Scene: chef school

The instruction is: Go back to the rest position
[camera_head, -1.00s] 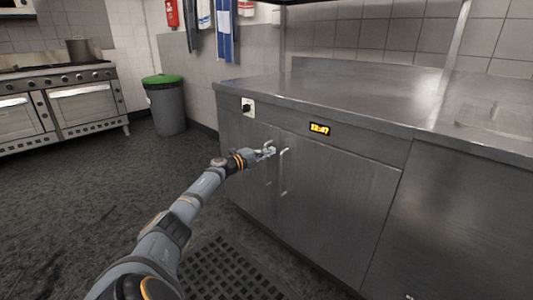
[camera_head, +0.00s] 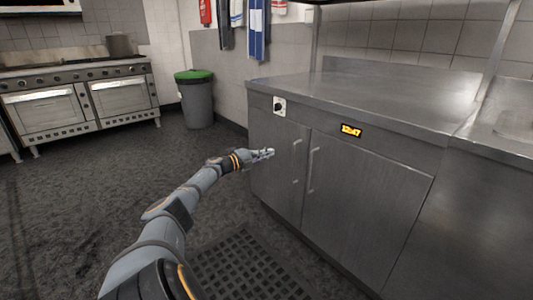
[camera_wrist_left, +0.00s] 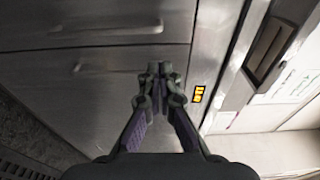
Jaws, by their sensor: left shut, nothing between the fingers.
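My left gripper (camera_head: 265,153) is at the end of my stretched-out left arm, in front of the steel cabinet (camera_head: 370,190). Its fingers are together with nothing between them. In the left wrist view the fingertips (camera_wrist_left: 159,72) meet in front of the cabinet face. In the head view the gripper appears left of the left door handle (camera_head: 296,147) and looks apart from it. The right door handle (camera_head: 312,170) stands just beyond. Both cabinet doors look closed. My right gripper is not in view.
A grey bin with a green lid (camera_head: 195,98) and an oven range (camera_head: 80,98) stand at the back left. A floor grate (camera_head: 245,265) lies below. Dark floor is clear at left.

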